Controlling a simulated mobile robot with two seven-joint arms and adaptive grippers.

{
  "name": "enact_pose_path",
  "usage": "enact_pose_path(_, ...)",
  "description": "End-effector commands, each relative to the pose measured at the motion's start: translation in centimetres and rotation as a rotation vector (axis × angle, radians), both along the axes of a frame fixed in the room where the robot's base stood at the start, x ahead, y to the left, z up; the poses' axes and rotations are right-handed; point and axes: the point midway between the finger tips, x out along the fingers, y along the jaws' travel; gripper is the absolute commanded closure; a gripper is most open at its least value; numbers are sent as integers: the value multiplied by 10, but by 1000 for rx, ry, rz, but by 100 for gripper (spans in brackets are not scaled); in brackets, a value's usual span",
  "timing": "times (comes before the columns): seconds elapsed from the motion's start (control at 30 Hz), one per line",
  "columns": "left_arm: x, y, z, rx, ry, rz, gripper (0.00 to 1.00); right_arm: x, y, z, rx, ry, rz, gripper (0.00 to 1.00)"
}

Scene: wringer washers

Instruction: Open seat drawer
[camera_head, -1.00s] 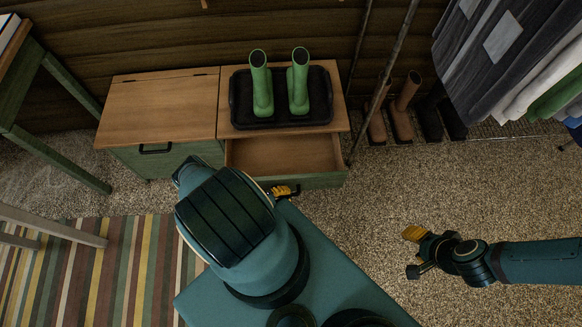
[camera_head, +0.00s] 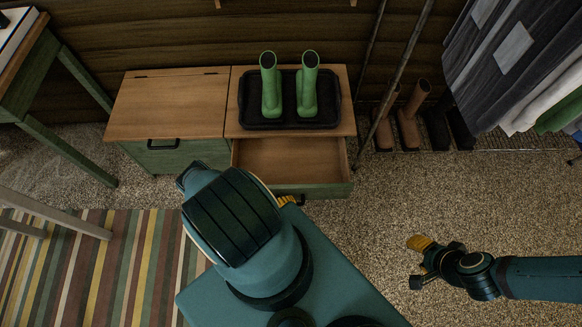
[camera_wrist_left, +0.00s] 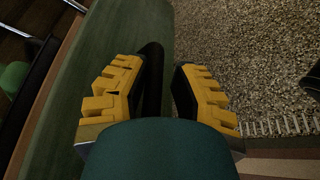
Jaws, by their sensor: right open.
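The wooden seat bench has an open drawer (camera_head: 292,160) on its right side, pulled well out, its inside empty. The drawer's green front (camera_head: 330,190) is partly hidden behind my left arm. In the left wrist view the dark drawer handle (camera_wrist_left: 152,80) lies between the yellow fingers of my left gripper (camera_wrist_left: 160,80), close to the left finger. A gap shows between it and the right finger. In the head view only a little of the left gripper (camera_head: 288,201) shows at the drawer front. My right gripper (camera_head: 423,262) is open and empty above the carpet at right.
Green boots (camera_head: 270,88) stand on a black tray (camera_head: 325,118) on the seat above the drawer. A closed green drawer (camera_head: 185,155) is at left. Brown boots (camera_head: 408,125) and hanging clothes (camera_head: 505,70) are at right. The carpet (camera_head: 375,210) before the bench is clear.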

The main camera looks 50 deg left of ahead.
Motion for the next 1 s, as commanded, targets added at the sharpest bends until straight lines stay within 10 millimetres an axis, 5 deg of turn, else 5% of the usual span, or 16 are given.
enact_pose_path(0.47,-11,9,3,4,-3,7,71,0,0,0,0,0,0,53)
enact_pose_path(1.0,-99,40,24,3,-2,5,71,0,0,0,0,0,0,53)
